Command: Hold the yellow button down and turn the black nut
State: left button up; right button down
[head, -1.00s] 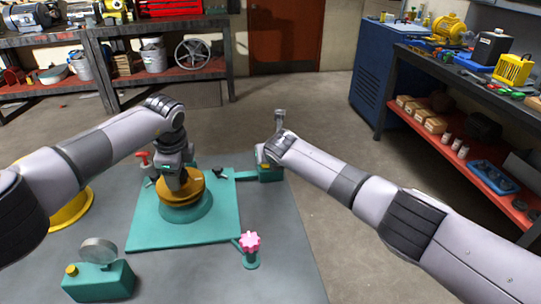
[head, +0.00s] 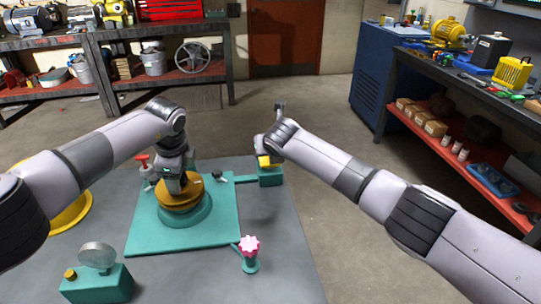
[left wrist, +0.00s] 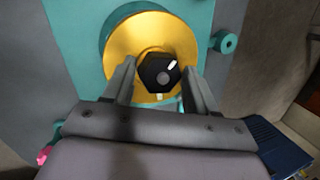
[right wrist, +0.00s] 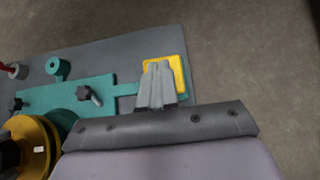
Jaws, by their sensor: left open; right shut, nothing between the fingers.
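The black nut (left wrist: 158,73) sits at the centre of a gold disc (head: 182,203) on the teal plate. My left gripper (left wrist: 160,64) is open, with one finger on each side of the nut; whether they touch it I cannot tell. In the head view this gripper (head: 174,186) hides the nut. The yellow button (right wrist: 180,68) is a square pad on a small teal box (head: 271,178) at the plate's far right. My right gripper (right wrist: 158,70) is shut and empty, its fingertips over the button; contact is unclear.
A teal box (head: 98,285) with a small yellow knob and a round disc stands front left. A pink knob (head: 249,245) stands at the plate's front right. A red-handled part (head: 143,160) and a dark knob (head: 219,176) are near the gold disc. The grey table's right front is clear.

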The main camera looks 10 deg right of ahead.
pick_arm(q)
jog(key=shift+s+d+f, duration=0.15)
jog(key=shift+s+f, duration=0.1)
jog(key=shift+f, duration=0.05)
pick_arm(e)
jog(key=shift+r, duration=2.25)
pick_arm(q)
jog(key=shift+w+r+p, duration=0.15)
jog(key=shift+r+p, duration=0.25)
jog(key=shift+r, duration=0.1)
jog(key=o, duration=0.3)
notch_tip(320, 180, up, 3)
jog(key=shift+r+p, duration=0.15)
jog(key=shift+p, duration=0.7)
jog(key=shift+r+p, duration=0.5)
jog(key=shift+r, duration=1.6)
pick_arm(e)
jog(key=shift+r, duration=1.95)
